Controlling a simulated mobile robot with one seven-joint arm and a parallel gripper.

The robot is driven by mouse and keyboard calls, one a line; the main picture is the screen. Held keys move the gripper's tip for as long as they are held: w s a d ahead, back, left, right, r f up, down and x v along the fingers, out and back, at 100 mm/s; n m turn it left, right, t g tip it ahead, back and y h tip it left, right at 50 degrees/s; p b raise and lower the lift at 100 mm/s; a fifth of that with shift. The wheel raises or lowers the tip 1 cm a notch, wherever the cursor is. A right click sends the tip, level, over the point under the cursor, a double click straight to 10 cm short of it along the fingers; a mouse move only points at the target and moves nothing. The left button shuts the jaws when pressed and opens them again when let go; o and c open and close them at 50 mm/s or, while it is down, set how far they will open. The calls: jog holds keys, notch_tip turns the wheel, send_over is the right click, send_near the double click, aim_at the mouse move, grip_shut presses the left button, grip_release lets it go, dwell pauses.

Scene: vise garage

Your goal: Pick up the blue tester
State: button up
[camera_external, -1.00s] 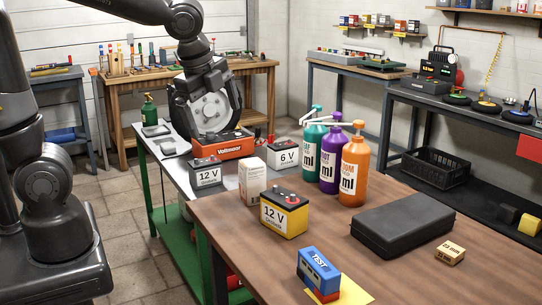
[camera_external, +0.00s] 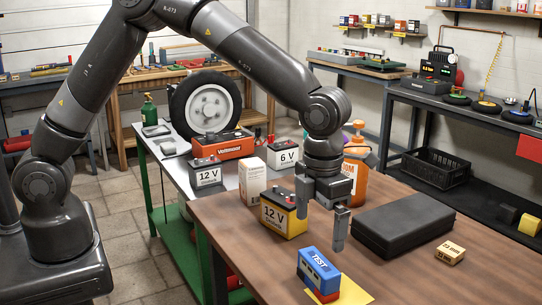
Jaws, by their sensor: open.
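The left finger is in front of part of the yellow 12 V battery (camera_external: 281,218).
A black case (camera_external: 403,223) and a small cardboard box (camera_external: 450,252) lie right of the tester. A white carton (camera_external: 253,182) stands behind the yellow battery. An orange bottle (camera_external: 357,172) is partly hidden by my arm. Bare table lies left and right of the tester.

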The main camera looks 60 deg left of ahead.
aim_at(319, 261)
jog(key=shift+d+f, duration=0.2)
jog(key=shift+f, duration=0.2)
notch_tip(319, 261, down, 10)
jog(key=shift+d+f, duration=0.15)
jog(key=shift+f, duration=0.05)
jog(key=c, duration=0.7)
